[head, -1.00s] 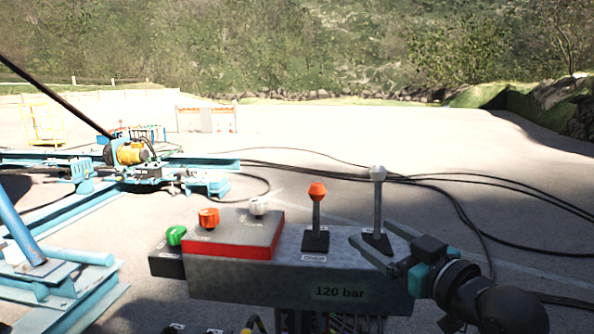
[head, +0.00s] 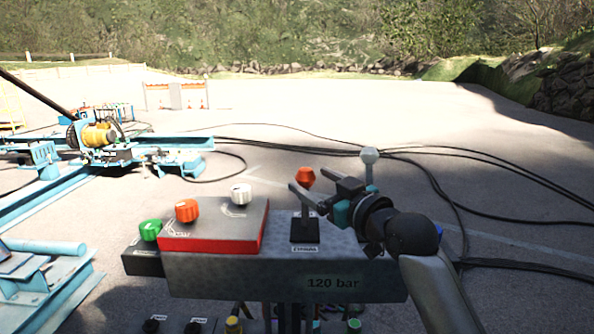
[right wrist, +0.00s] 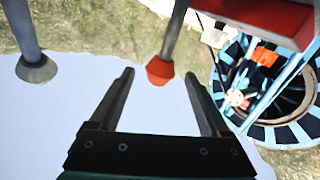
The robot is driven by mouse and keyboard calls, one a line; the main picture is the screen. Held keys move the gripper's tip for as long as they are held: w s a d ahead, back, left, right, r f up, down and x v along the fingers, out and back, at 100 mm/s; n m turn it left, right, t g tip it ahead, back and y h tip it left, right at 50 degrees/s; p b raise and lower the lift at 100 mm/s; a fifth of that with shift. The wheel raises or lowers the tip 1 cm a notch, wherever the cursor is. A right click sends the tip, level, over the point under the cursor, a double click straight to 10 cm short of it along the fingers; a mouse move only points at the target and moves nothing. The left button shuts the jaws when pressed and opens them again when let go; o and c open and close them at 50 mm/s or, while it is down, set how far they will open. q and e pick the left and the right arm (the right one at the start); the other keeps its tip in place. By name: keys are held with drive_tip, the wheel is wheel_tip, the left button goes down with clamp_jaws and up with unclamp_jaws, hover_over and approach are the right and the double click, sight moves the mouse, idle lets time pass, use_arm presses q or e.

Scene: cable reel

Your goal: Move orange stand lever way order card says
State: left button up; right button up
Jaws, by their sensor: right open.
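The orange stand lever (head: 305,176) stands on the control box behind the 120 bar label, its shaft partly hidden by my gripper. My right gripper (head: 307,185) is open at it, coming in from the right. In the right wrist view the orange knob (right wrist: 160,71) lies between the two fingertips, with a gap on each side. I cannot tell whether a finger touches the shaft. No order card shows. My left gripper is not in view.
The grey control box (head: 215,275) carries a red-edged panel with an orange knob (head: 187,210) and a white knob (head: 241,194). A green knob (head: 150,229) is at the left. Blue machinery (head: 110,150) stands behind at left. Black cables cross the open ground.

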drive_tip(key=x, duration=0.6)
drive_tip(key=shift+w+a, duration=0.2)
drive_tip(key=shift+w, duration=0.05)
drive_tip(key=shift+c, duration=0.3)
clamp_jaws()
idle(0.6)
